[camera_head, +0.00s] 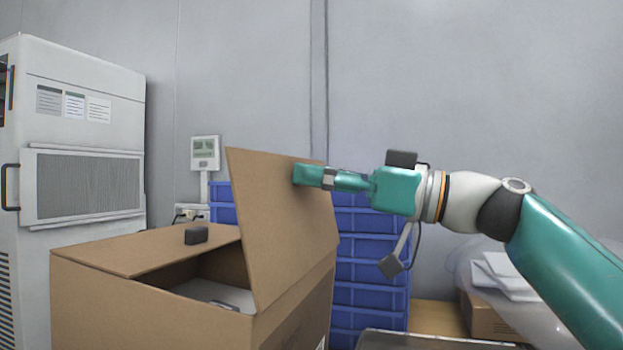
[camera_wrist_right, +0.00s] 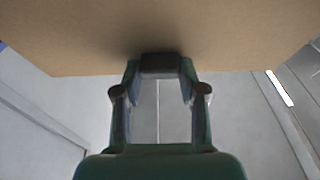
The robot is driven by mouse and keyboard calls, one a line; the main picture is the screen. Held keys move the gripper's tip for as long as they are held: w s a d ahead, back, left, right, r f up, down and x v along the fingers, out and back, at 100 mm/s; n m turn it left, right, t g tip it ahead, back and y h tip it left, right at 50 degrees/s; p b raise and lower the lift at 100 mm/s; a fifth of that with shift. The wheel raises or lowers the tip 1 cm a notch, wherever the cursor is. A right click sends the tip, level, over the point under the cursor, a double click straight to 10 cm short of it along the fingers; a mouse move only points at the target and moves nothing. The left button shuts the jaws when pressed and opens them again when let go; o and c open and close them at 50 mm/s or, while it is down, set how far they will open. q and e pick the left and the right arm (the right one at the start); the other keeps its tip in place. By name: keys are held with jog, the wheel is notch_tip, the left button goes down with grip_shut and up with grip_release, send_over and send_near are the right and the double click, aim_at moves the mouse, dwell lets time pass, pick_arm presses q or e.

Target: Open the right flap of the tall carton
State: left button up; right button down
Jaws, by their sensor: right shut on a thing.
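The tall carton (camera_head: 150,308) is brown cardboard and stands at the lower middle of the head view. Its right flap (camera_head: 265,215) is raised steeply above the right side. The opening shows as a dark gap left of this flap. My right gripper (camera_head: 303,174) is at the upper part of the flap and shut on it. My left gripper is not in view.
A small dark block (camera_head: 196,235) rests on the carton's left top panel (camera_head: 125,252). Stacked blue crates (camera_head: 370,270) stand close behind the carton. A grey cabinet (camera_head: 85,130) is at left. A smaller box (camera_head: 485,318) lies at lower right.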

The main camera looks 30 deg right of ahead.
jog(key=shift+w+a+f, duration=0.1)
jog(key=shift+w+f, duration=0.1)
jog(key=shift+f, duration=0.35)
jog(key=c, duration=0.6)
grip_release()
jog(key=shift+r, duration=0.1)
jog(key=shift+c, duration=0.2)
jog(key=shift+r, duration=0.15)
jog(key=shift+s, duration=0.1)
jog(key=v, duration=1.2)
